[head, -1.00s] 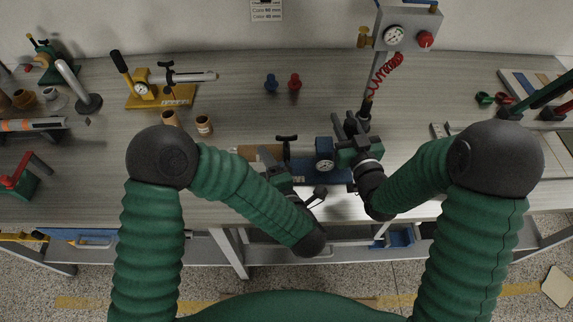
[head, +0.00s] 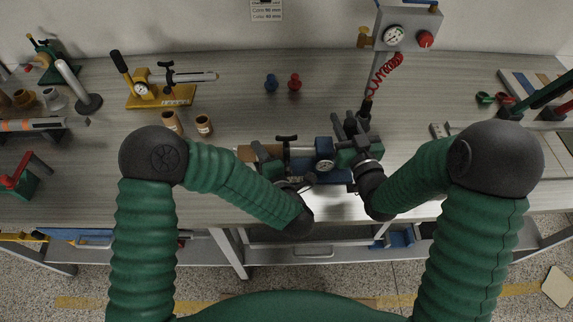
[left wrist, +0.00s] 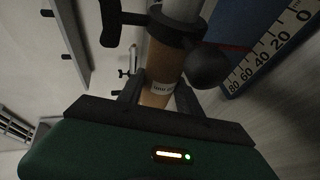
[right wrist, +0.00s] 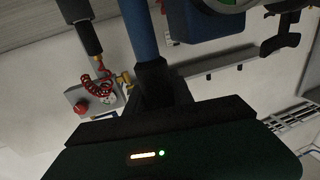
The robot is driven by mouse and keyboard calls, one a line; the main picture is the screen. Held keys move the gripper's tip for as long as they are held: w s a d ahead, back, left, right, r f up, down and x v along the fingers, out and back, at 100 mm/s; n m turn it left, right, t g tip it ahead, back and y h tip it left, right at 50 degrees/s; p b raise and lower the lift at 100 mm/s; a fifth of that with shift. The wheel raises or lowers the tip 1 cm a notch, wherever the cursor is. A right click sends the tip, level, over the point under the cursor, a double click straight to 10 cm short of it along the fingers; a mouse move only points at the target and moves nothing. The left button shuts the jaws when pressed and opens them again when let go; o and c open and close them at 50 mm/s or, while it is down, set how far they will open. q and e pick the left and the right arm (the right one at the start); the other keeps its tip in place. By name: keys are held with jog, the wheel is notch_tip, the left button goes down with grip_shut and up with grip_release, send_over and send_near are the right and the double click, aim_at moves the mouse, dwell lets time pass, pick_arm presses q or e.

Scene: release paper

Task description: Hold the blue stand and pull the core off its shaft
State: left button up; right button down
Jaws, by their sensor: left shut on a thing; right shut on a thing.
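The blue stand (head: 326,172) with a round dial lies near the front edge of the workbench, its shaft pointing left. The brown core (head: 246,153) is at the shaft's left end. My left gripper (head: 267,160) is shut on the core; in the left wrist view the brown core (left wrist: 161,66), with a white label, sits between its fingers, beside a black collar and knob on the grey shaft (left wrist: 185,8). My right gripper (head: 350,148) is shut on the stand's right end; in the right wrist view it grips a black part below a blue bar (right wrist: 138,28).
A gauge box on a post with a red coiled hose (head: 385,72) stands behind my right gripper. Two brown cores (head: 203,125) stand behind the left. A yellow stand (head: 160,95) is further back left.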

pick_arm(q)
jog(key=shift+f, duration=0.1)
grip_shut()
jog(key=shift+s+a, duration=0.1)
jog(key=shift+a, duration=6.95)
